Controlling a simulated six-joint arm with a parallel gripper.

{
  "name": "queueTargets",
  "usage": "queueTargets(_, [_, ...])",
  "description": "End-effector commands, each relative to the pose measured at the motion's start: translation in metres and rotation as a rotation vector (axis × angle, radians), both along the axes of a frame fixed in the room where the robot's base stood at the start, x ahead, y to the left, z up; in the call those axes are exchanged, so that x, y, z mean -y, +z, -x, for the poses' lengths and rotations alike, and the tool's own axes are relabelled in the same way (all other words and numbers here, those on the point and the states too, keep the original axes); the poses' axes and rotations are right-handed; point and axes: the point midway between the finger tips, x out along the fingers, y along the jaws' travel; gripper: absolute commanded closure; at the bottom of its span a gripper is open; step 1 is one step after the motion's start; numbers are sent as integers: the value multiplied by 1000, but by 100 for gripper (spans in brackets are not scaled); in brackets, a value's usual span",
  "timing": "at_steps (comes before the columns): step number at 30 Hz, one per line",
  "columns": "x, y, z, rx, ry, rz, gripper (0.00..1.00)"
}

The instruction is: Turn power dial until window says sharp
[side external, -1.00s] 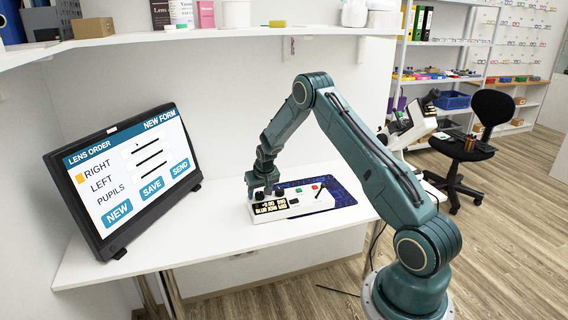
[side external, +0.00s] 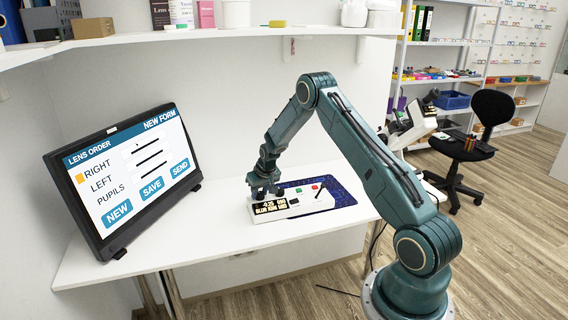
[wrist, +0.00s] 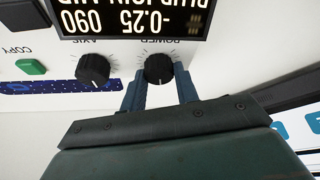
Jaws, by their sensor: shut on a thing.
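A white control box (side external: 300,208) lies on the desk. Its dark window (side external: 270,208) shows upside down in the wrist view (wrist: 130,20), reading -0.25 and 090. A line there starting with BLUR is partly cut off by the frame's top edge. The black power dial (wrist: 158,68) sits below the window in the wrist view, beside its printed scale. My gripper (wrist: 160,88) is shut on the power dial, one blue finger on each side. In the side view my gripper (side external: 264,190) is over the box's back left part and hides the dial.
A black axis dial (wrist: 93,69) and a green copy button (wrist: 30,67) sit to the left of the power dial in the wrist view. A short lever (side external: 320,194) stands at the box's right. A blue patterned mat (side external: 347,197) lies beneath. A monitor (side external: 125,178) stands left.

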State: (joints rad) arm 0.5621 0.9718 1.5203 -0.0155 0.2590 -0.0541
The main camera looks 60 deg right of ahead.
Motion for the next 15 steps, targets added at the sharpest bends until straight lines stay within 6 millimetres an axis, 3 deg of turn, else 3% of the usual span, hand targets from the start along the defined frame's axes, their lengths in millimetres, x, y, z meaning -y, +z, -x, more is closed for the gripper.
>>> queueTargets(15, [2, 1, 0, 0, 326, -1, 92])
